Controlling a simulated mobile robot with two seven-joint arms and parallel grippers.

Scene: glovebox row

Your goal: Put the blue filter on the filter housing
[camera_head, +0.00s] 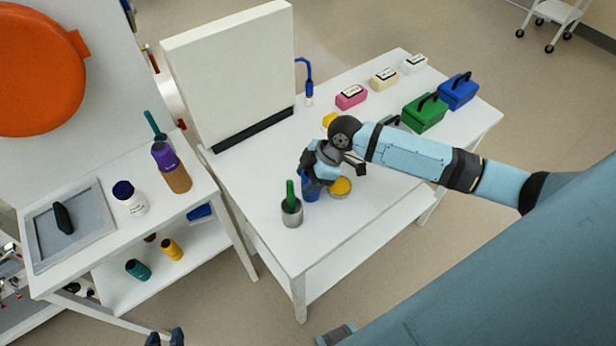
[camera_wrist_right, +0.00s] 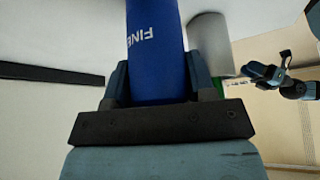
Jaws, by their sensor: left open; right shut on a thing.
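The blue filter (camera_head: 310,190) is upright in the jaws of my right gripper (camera_head: 318,173), at the front of the white table; I cannot tell whether it touches the tabletop. In the right wrist view the blue filter (camera_wrist_right: 157,55) fills the space between the fingers and carries white lettering. A low round grey piece with a yellow top (camera_head: 340,187) sits just right of the filter; I cannot tell whether it is the filter housing. My left gripper (camera_head: 165,339) is open and empty at the bottom edge of the head view, with only its fingertips showing.
Pink (camera_head: 351,97), cream and white boxes, plus green (camera_head: 424,113) and blue cases, line the back right. A tall white panel (camera_head: 230,75) stands at the back left. A bottle-laden cart is further left.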

